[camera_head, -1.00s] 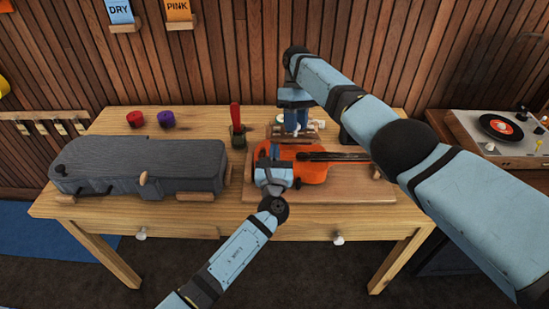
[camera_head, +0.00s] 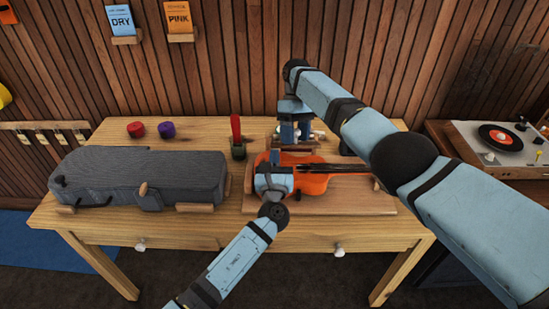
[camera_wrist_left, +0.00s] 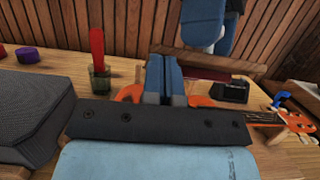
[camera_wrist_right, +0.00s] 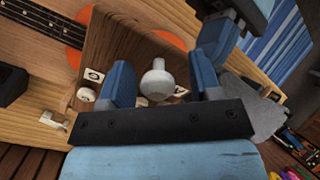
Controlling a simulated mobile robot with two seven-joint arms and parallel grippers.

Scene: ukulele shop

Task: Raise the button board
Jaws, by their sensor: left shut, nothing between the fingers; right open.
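The button board (camera_wrist_right: 122,42) is a brown wooden panel with white buttons and small icon labels in the right wrist view. It stands behind the orange ukulele (camera_head: 312,183), and in the head view my right arm partly hides the board. A round white knob (camera_wrist_right: 157,80) on it shows between the spread fingers of my right gripper (camera_wrist_right: 163,85), which is open. I cannot tell whether the fingers touch the knob. My left gripper (camera_wrist_left: 166,80) is shut and empty, over the ukulele body and in front of the board.
A grey case (camera_head: 140,177) lies on the left of the wooden table (camera_head: 110,228). A red-handled tool in a holder (camera_head: 238,150) stands left of the ukulele. Red (camera_head: 136,129) and purple (camera_head: 167,129) round items sit at the back left. A record player (camera_head: 500,145) is at right.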

